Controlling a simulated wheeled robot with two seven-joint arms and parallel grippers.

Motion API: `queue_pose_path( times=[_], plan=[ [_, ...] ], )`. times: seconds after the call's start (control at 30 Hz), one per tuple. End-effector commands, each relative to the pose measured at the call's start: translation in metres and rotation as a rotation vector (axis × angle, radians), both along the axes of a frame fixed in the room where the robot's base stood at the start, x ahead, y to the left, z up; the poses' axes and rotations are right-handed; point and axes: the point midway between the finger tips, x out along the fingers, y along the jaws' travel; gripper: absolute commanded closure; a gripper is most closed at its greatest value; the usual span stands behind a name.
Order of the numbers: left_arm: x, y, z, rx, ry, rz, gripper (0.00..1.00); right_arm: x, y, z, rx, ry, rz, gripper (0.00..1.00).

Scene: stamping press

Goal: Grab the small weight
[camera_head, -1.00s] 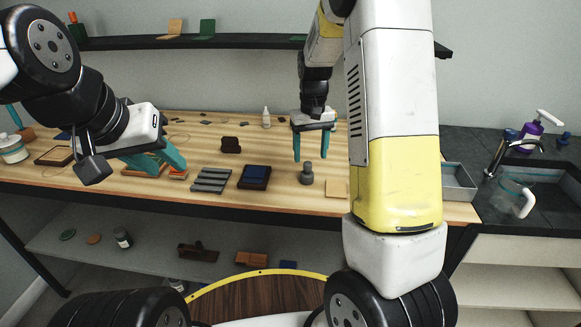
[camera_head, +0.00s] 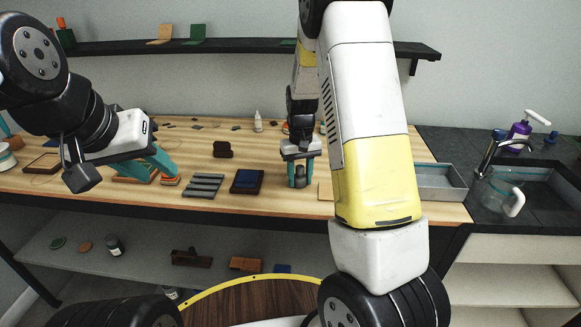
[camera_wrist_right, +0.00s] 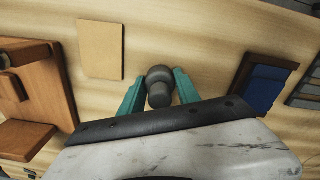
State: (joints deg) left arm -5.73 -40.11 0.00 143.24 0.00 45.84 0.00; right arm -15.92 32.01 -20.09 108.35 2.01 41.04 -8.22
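The small weight (camera_head: 299,182) is a dark grey knobbed cylinder standing on the wooden table. It shows from above in the right wrist view (camera_wrist_right: 159,84). My right gripper (camera_head: 299,178) points down at the weight, with one teal finger on each side of it. In the right wrist view the fingers (camera_wrist_right: 160,92) lie close along the weight; whether they press on it I cannot tell. Part of the weight is hidden by the fingers in the head view. My left gripper (camera_head: 163,163) is over the left of the table, with its teal fingers apart and nothing seen between them.
A blue-topped block (camera_head: 248,181) and grey ribbed bars (camera_head: 203,185) lie left of the weight. A tan square (camera_wrist_right: 101,50) lies beside it. A brown block (camera_head: 222,149) and a white bottle (camera_head: 258,122) stand farther back. A metal tray (camera_head: 441,182) is at the right, beside the sink.

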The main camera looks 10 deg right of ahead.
Motion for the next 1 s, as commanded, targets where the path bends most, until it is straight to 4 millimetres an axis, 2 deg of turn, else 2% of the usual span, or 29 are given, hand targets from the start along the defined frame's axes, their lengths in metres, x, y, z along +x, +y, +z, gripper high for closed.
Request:
queue_pose_path(
  times=[0.03,0.17,0.2,0.67,0.97,1.0],
  plan=[
    [0.000,0.000,0.000,0.000,0.000,0.000,0.64,0.000,0.000,0.000,0.000,0.000,0.000,0.73],
    [0.000,0.000,0.000,0.000,0.000,0.000,0.64,0.000,0.000,0.000,0.000,0.000,0.000,0.98],
    [0.000,0.000,0.000,0.000,0.000,0.000,0.64,0.000,0.000,0.000,0.000,0.000,0.000,1.00],
    [0.000,0.000,0.000,0.000,0.000,0.000,0.64,0.001,0.000,0.005,0.000,-0.003,0.000,1.00],
    [0.000,0.000,0.000,0.000,0.000,0.000,0.64,0.001,0.000,0.037,0.001,-0.004,0.000,1.00],
    [0.000,0.000,0.000,0.000,0.000,0.000,0.64,-0.005,0.003,0.038,0.001,-0.001,0.002,1.00]
  ],
)
